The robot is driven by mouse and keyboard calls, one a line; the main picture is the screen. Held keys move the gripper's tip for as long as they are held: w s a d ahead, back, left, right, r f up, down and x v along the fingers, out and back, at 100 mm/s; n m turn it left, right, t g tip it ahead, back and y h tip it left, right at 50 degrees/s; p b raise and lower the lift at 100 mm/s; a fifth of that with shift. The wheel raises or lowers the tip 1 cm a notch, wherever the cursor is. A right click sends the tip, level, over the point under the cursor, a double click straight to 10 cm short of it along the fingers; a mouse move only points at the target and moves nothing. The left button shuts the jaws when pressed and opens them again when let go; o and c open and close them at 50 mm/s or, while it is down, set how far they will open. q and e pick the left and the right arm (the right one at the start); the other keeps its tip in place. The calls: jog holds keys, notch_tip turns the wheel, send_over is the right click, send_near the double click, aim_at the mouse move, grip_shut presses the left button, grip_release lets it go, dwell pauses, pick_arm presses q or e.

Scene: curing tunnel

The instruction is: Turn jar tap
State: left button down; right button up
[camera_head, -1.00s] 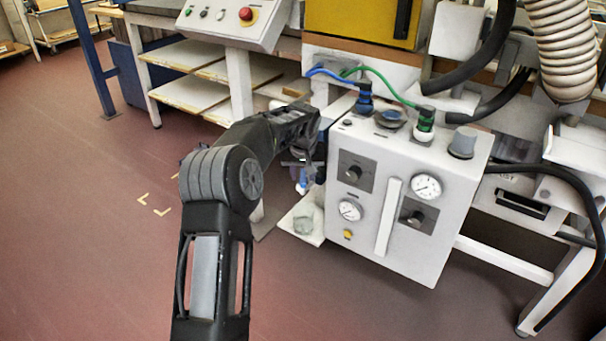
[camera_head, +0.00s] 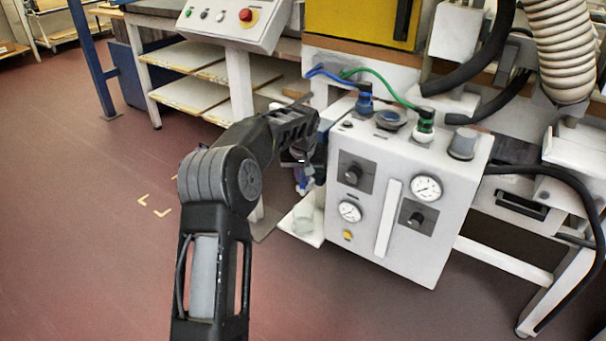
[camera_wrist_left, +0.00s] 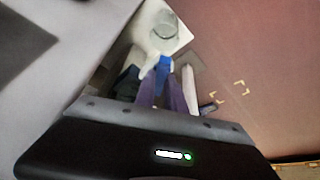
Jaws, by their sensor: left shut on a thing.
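My left gripper (camera_head: 304,182) is at the left side of the white machine cabinet (camera_head: 440,250), partly hidden by my own wrist. In the left wrist view its purplish fingers (camera_wrist_left: 162,92) are shut on a small blue tap (camera_wrist_left: 163,66). A pale fitting shows beside the tap's tip. A clear glass vessel (camera_head: 303,217) stands on a small white shelf (camera_head: 314,238) below the gripper. The vessel also shows beyond the tap in the left wrist view (camera_wrist_left: 166,26). The jar's body is not clearly visible. My right gripper is not in view.
The cabinet's front carries gauges (camera_head: 426,188) and knobs. Blue and green hoses (camera_head: 385,86) join its top. A control box with a red button (camera_head: 248,15) stands behind. The red floor at left is clear.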

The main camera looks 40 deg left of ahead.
pick_arm(q)
jog(key=m+p, duration=0.1)
jog(key=m, duration=0.1)
jog(key=p, duration=0.1)
jog(key=shift+s+a+r+m+t+h+p, duration=0.1)
jog(key=shift+a+r+m+t+h+p, duration=0.05)
jog(key=shift+r+m+t+h+p, duration=0.2)
jog(key=shift+f+m+h+p, duration=0.3)
jog(key=shift+m+h+p, duration=0.15)
jog(key=shift+m, duration=0.5)
jog(key=c, duration=1.4)
grip_release()
jog(key=p+v, duration=0.1)
jog(key=v, duration=0.6)
jog(key=shift+r, duration=0.3)
jog(key=shift+s, duration=0.15)
